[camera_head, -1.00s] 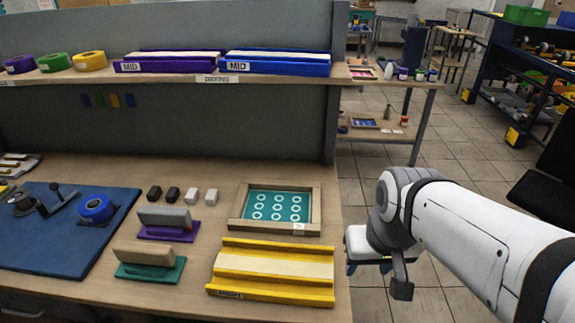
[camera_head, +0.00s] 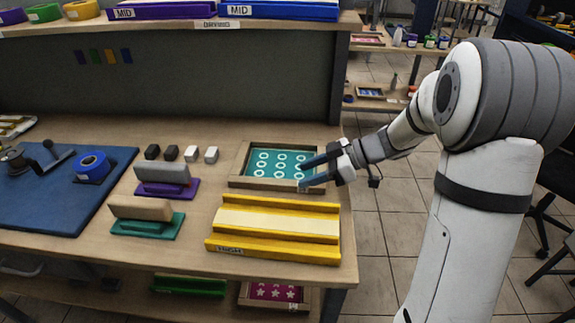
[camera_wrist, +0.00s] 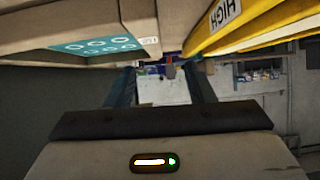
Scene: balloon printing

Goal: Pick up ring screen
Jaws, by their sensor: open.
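The ring screen (camera_head: 262,184) lies flat on the workbench, a wooden frame around a teal mesh with rows of white rings. My gripper (camera_head: 308,172) reaches in from the right with its blue fingers apart, at the right side of the ring screen. The fingers overlap the frame's right edge in the head view. I cannot tell whether they touch it. In the wrist view the ring screen (camera_wrist: 150,35) shows at the upper left, and the two fingers of my gripper (camera_wrist: 165,85) are spread with nothing held between them.
A yellow rack (camera_head: 275,250) stands just in front of the ring screen. Squeegees on purple (camera_head: 168,191) and green (camera_head: 147,230) bases and several small blocks (camera_head: 191,154) lie to its left. A blue mat (camera_head: 60,195) lies farther left. A pink star screen (camera_head: 274,294) is on the lower shelf.

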